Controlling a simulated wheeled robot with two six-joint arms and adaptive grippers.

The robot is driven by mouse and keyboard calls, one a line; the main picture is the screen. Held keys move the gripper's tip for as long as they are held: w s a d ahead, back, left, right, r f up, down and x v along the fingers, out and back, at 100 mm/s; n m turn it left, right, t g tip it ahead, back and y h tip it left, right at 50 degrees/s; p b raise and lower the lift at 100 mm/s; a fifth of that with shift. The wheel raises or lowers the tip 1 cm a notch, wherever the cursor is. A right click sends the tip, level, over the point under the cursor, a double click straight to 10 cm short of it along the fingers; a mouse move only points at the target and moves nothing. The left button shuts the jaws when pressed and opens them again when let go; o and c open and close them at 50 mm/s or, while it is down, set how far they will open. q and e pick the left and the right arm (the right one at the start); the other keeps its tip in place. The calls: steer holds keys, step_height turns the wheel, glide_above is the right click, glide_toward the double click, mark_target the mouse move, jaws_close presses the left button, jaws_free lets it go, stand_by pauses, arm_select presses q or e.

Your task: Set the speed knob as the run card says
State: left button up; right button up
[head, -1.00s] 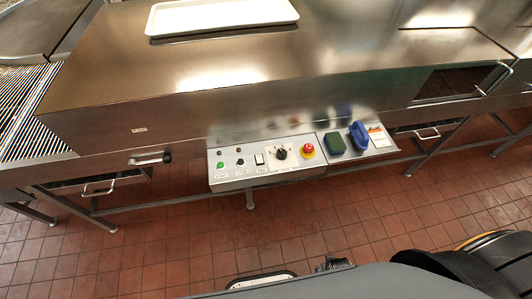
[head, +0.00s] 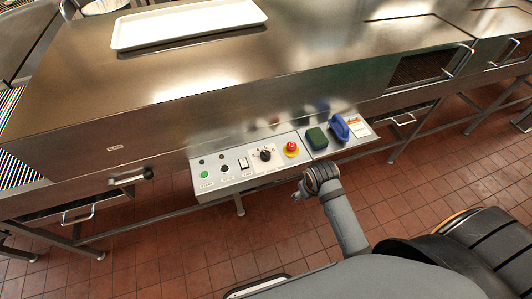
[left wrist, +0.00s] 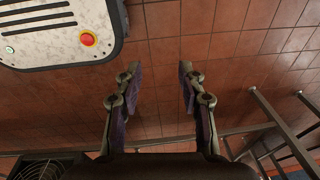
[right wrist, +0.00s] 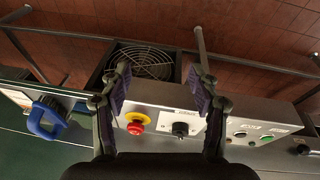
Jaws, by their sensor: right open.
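The black speed knob (head: 265,155) sits on a white dial plate on the sloped control panel (head: 232,184). Its setting is too small to read. The knob also shows in the right wrist view (right wrist: 180,129), just beyond and between my right gripper's fingers. My right gripper (head: 300,187) is in front of the panel, apart from the knob; in the right wrist view its fingers (right wrist: 160,85) are spread and empty. A small printed card (head: 359,127) lies at the panel's right end, its text unreadable. My left gripper (left wrist: 160,75) is open and empty above the tiled floor.
A red emergency stop (head: 291,148) sits right beside the knob. A rocker switch (head: 243,163) and a green button (head: 204,174) are to its left. A green pad (head: 316,138) and a blue handled object (head: 339,128) lie to the right. A metal hood rises behind.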

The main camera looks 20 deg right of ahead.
mark_target(266, 153)
steer(key=w+a+r+n, duration=0.1)
steer(key=w, duration=0.3)
steer(key=w+a+r+g, duration=0.1)
steer(key=w, duration=0.4)
steer(key=w+a+r+n, duration=0.1)
steer(key=w, duration=0.4)
steer(key=shift+w+a+r+n+g+y, duration=0.1)
steer(key=shift+a+r+n+g+y, duration=0.2)
steer(key=shift+a+y, duration=0.1)
steer(key=w+a+r+n+g, duration=0.1)
steer(key=w+a+r+n, duration=0.1)
steer(key=w+a+r, duration=0.4)
steer(key=f, duration=0.4)
steer(key=d+f, duration=0.1)
steer(key=f, duration=0.2)
steer(key=w+d+f, duration=0.1)
steer(key=f, duration=0.3)
steer(key=shift+f, duration=0.3)
steer(key=shift+p, duration=0.3)
steer(key=c, duration=1.2)
